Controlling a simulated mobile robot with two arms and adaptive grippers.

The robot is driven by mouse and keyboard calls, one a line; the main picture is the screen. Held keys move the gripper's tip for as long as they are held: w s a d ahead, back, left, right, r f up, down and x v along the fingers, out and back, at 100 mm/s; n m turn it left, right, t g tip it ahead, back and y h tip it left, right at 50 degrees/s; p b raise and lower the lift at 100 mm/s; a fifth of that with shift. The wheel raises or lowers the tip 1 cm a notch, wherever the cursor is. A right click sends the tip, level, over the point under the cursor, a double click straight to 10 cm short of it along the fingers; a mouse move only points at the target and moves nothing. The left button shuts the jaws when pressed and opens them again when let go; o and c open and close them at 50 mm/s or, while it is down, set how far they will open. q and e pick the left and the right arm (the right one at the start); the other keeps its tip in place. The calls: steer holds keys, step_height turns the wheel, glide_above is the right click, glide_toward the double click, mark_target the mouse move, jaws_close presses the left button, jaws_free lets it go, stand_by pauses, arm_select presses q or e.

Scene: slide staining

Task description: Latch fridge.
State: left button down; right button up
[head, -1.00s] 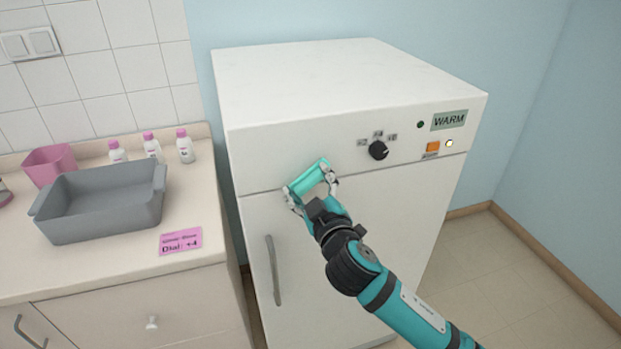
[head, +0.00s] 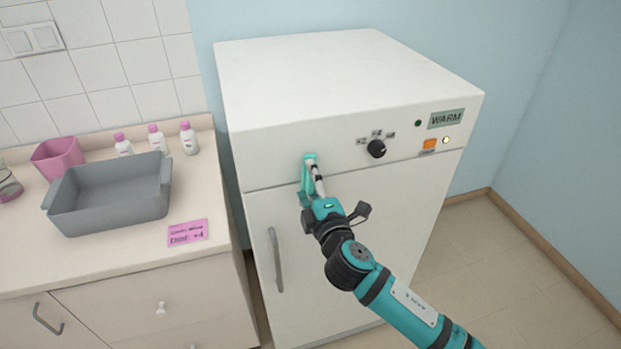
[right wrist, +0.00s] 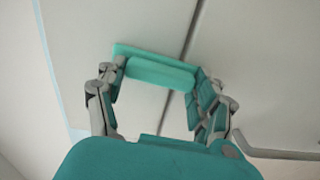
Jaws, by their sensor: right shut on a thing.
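The white fridge (head: 310,85) stands against the blue wall, and its door (head: 400,215) looks closed, with a thin seam along the top. A teal latch bar (head: 308,160) sits at this seam and now stands about upright in the head view. My right gripper (head: 313,180) is shut on the latch. In the right wrist view the latch bar (right wrist: 160,72) lies between the two fingers, across the dark seam. The fingers partly hide the latch in the head view. My left gripper is out of view.
The grey door handle (head: 275,260) is below the latch. A black dial (head: 376,149), an orange switch (head: 429,144) and a WARM sign (head: 446,119) are on the upper panel. A counter with a grey tub (head: 110,205) and pink card (head: 188,232) stands left.

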steer(key=shift+n, duration=0.5)
steer(key=o, duration=1.2)
steer(key=v, duration=1.2)
